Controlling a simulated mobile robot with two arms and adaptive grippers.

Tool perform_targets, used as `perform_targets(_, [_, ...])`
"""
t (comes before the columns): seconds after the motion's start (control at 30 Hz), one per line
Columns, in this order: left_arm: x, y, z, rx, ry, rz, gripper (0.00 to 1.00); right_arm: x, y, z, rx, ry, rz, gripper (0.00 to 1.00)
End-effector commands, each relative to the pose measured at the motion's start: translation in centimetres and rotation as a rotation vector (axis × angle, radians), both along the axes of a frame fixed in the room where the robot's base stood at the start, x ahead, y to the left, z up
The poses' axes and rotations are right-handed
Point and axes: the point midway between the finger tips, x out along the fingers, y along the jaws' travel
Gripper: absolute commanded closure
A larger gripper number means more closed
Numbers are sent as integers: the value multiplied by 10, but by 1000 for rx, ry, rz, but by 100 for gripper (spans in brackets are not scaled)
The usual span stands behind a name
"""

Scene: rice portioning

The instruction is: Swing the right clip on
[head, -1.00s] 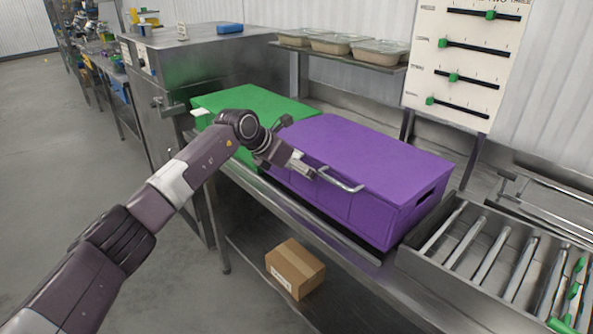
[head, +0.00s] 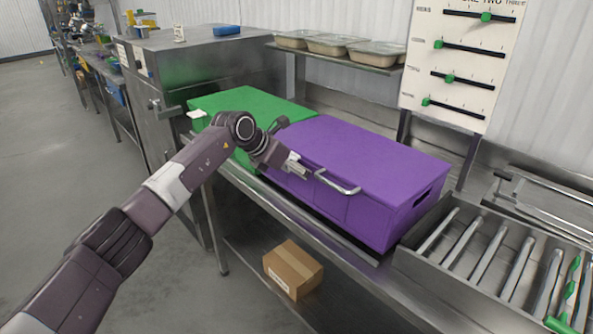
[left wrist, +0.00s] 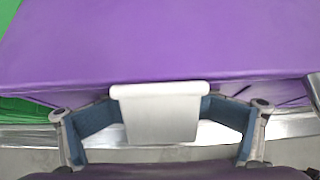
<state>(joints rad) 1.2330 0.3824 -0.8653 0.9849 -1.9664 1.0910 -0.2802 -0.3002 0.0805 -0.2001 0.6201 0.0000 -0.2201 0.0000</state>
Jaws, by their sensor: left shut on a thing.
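The purple box (head: 365,165) with its lid on stands on the steel bench. A flat silver clip (left wrist: 160,115) is at the lid's front edge in the left wrist view. Its rolled upper edge overlaps the line of the lid edge; I cannot tell whether it is hooked. My left gripper (left wrist: 163,108) is shut on this clip, with a blue-padded finger at each side. In the head view my left gripper (head: 303,172) is at the box's front, left of the bar handle (head: 338,183). My right gripper is not in view.
A green box (head: 255,108) stands left of the purple one. A roller tray (head: 490,255) with green items lies to the right. Filled trays (head: 335,45) sit on the rear shelf, below left of a slider board (head: 465,55). A cardboard box (head: 293,268) is on the lower shelf.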

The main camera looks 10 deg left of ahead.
Motion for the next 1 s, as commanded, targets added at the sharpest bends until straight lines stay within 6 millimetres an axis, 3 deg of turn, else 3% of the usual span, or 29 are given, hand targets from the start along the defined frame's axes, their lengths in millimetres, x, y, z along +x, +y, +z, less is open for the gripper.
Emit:
perform_targets(0.3, [0, -3, 8, -7, -11, -4, 45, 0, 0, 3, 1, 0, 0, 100])
perform_targets(0.7, [-26, 19, 43, -5, -12, -2, 45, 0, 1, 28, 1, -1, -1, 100])
perform_targets(1.0, [-38, 30, 53, -3, -4, 0, 45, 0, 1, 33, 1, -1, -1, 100])
